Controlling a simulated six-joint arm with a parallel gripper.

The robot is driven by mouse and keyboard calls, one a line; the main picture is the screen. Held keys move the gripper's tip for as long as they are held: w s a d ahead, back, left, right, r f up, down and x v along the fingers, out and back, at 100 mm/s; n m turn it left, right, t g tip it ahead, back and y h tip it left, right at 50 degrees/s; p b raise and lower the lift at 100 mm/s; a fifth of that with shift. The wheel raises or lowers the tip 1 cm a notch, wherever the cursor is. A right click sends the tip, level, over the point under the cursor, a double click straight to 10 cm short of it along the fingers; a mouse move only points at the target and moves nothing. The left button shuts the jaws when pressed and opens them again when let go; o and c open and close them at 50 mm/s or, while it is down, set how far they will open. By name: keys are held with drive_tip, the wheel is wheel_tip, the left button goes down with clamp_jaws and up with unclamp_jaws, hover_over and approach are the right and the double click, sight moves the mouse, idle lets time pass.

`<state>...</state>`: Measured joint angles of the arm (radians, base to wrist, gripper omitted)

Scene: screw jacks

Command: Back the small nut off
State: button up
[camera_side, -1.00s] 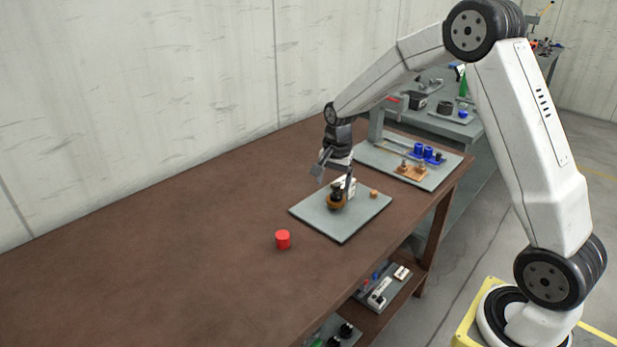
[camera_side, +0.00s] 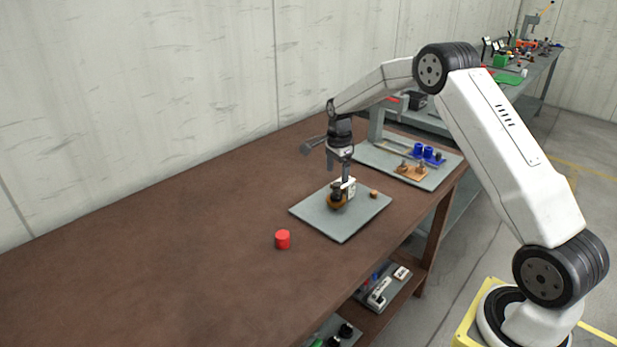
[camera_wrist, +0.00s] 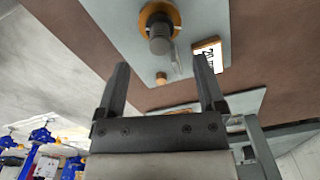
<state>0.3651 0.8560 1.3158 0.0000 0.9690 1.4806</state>
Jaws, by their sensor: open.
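A screw jack stands on the grey plate, with an orange ring (camera_side: 336,204) around a dark threaded post. In the wrist view the orange ring (camera_wrist: 152,13) and dark post (camera_wrist: 160,40) show at the top, beyond my fingertips. I cannot tell which part is the small nut. My gripper (camera_side: 346,176) is above the jack, pointing down. In the wrist view its two fingers (camera_wrist: 163,76) are apart, with nothing held between them.
The grey plate (camera_side: 310,212) lies on the brown table (camera_side: 180,250). A red cylinder (camera_side: 283,240) stands front left. A second plate (camera_side: 440,178) at the back right bears blue and orange parts. The table's left is clear.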

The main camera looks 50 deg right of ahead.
sight(337, 184)
drive_tip(key=shift+f, duration=3.6)
clamp_jaws()
drive_tip(key=shift+n, duration=0.4)
